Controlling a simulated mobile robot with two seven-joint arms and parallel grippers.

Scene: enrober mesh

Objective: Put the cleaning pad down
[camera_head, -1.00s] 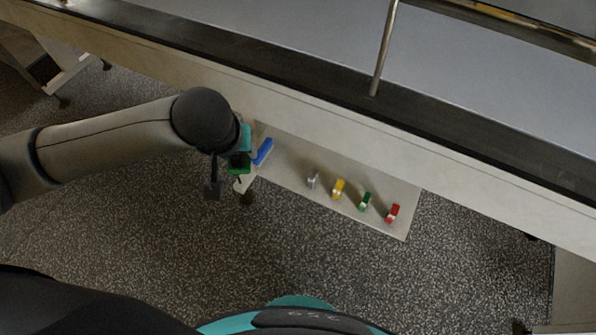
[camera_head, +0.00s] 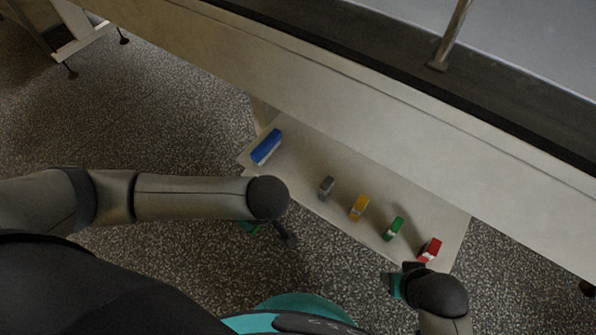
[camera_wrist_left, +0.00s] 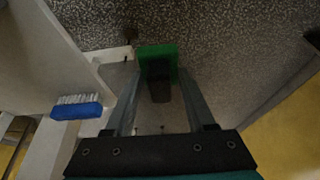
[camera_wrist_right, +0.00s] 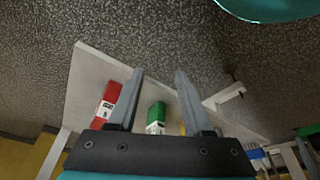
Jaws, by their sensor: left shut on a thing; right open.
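The cleaning pad (camera_wrist_left: 157,52) is green with a dark grip block. My left gripper (camera_wrist_left: 159,78) is shut on that dark block and holds the pad out over the speckled floor. In the head view only a green corner of the pad (camera_head: 250,228) shows below my left forearm; most of it is hidden. The pale low shelf (camera_head: 290,160) lies beyond it. My right gripper (camera_wrist_right: 158,88) is open and empty, pointing towards the shelf near its red and green items. In the head view it (camera_head: 402,278) is at the shelf's near right corner.
On the shelf are a blue brush (camera_head: 266,147), a grey item (camera_head: 326,187), a yellow item (camera_head: 359,207), a green item (camera_head: 394,228) and a red item (camera_head: 430,249). The long conveyor side (camera_head: 330,110) runs above the shelf. Bare shelf surface lies between the brush and the grey item.

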